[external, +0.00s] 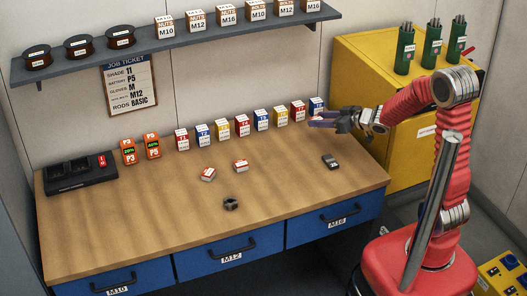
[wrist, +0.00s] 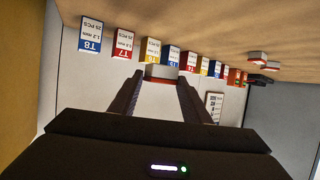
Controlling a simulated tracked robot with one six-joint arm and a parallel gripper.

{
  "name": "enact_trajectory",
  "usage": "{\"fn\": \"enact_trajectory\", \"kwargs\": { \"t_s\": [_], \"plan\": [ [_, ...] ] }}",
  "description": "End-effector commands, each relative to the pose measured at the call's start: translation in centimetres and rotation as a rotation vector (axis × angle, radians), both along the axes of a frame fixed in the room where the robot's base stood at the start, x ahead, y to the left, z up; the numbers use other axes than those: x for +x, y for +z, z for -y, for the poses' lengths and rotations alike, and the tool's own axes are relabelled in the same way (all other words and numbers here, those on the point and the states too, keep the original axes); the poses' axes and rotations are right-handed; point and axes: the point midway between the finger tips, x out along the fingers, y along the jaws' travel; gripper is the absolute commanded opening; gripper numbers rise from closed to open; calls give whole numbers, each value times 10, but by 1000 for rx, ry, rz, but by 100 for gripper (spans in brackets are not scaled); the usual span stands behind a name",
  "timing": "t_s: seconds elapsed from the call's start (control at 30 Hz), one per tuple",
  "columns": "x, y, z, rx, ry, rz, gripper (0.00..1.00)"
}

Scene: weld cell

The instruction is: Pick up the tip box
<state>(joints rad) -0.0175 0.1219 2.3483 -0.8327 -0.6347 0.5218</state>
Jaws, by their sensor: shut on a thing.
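A small tip box (wrist: 162,71), pale with a red edge, sits between my fingertips in the wrist view. My gripper (wrist: 161,78) is shut on it. In the external view my gripper (external: 322,119) is above the table's back right, in front of the right end of the row of boxes. The held box is hard to make out there. Two similar white and red boxes lie on the table, one at the left (external: 207,174) and one at the right (external: 241,165). The held box's label cannot be read.
A row of upright labelled boxes (external: 242,126) stands along the back of the wooden table (external: 130,215). A dark ring-shaped part (external: 231,203) and a small dark device (external: 330,161) lie on the table. A black charger (external: 75,178) is at left. A yellow cabinet (external: 372,68) stands at right.

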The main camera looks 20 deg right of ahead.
Motion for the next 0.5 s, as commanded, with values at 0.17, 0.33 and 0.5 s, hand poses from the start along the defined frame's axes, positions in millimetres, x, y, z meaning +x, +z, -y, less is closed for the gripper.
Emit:
{"fn": "enact_trajectory", "kwargs": {
  "t_s": [0.17, 0.33, 0.5],
  "plan": [
    [0, 9, 0, -1, -1, 1, 20],
    [0, 9, 0, 0, -1, 0, 20],
    [0, 9, 0, 0, -1, 0, 20]
  ]
}}
